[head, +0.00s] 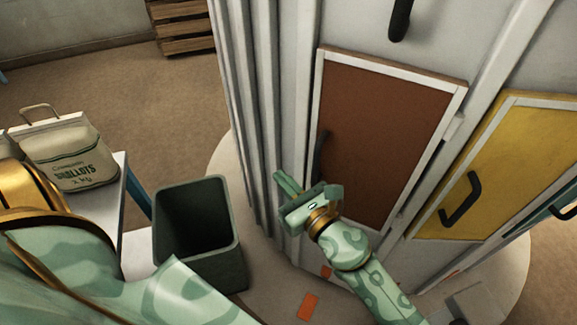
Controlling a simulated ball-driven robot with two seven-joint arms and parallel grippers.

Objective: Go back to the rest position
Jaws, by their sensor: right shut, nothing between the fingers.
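My right gripper (289,188) is shut and empty. It is in the middle of the head view, in front of the lower left part of a brown door panel (385,130). The door's dark handle (321,152) is just above it; I cannot tell whether the two touch. My right arm comes in from the bottom right. My left arm fills the lower left corner, and its gripper is out of view.
A sack of shallots (70,155) stands on a white table (124,200) at the left. An open dark bin (226,240) stands beside the table. A yellow door (520,165) with a black handle (460,200) is at the right. Orange markers (308,306) lie below my right arm.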

